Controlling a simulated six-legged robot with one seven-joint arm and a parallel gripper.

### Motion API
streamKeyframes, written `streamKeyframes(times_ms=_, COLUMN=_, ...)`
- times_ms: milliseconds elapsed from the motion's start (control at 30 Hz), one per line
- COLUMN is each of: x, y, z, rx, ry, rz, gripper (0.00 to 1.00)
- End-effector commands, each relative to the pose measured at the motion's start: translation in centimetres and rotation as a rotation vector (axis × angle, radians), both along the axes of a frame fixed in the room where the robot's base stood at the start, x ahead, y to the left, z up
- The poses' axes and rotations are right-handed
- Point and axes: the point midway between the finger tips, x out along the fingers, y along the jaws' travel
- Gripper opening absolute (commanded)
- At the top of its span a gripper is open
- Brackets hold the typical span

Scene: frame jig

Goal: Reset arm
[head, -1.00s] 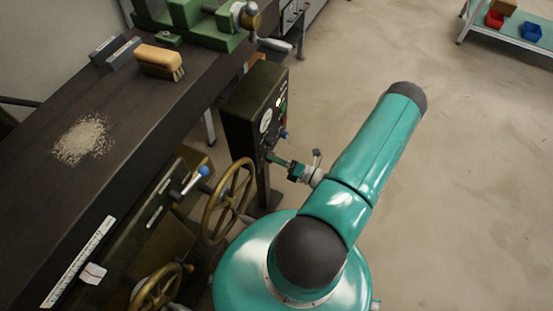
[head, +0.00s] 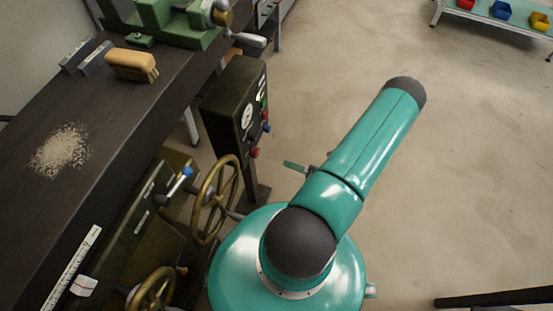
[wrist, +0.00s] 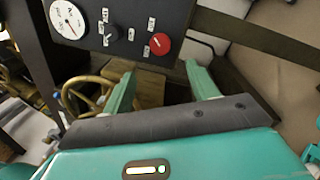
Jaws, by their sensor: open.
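My gripper (wrist: 160,85) is open in the wrist view, its two green fingers apart with nothing between them. The dark control box (head: 235,105), with a gauge, a blue knob and a red knob, stands left of my arm in the head view. In the wrist view the box (wrist: 125,40) fills the top, beyond the fingertips, with its red knob (wrist: 160,43) above the gap between them. In the head view one green finger (head: 294,166) shows left of my arm, apart from the box; the rest of the gripper is hidden behind the arm.
A dark bench (head: 100,125) on the left carries a brush (head: 131,65), a pile of shavings (head: 60,149) and a green vise (head: 165,20). Brass handwheels (head: 216,198) stand beside my base. A shelf with coloured bins (head: 500,10) is at the top right.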

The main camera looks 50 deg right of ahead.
Motion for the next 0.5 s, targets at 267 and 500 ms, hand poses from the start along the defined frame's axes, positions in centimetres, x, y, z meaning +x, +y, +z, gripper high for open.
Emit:
streamKeyframes(times_ms=267, x=-2.3, y=-0.8, z=-0.2, rx=0.0, ry=0.0, rz=-0.001, gripper=0.59)
streamKeyframes(times_ms=500, x=-2.3, y=-0.8, z=-0.2, rx=0.0, ry=-0.001, rz=0.0, gripper=0.59)
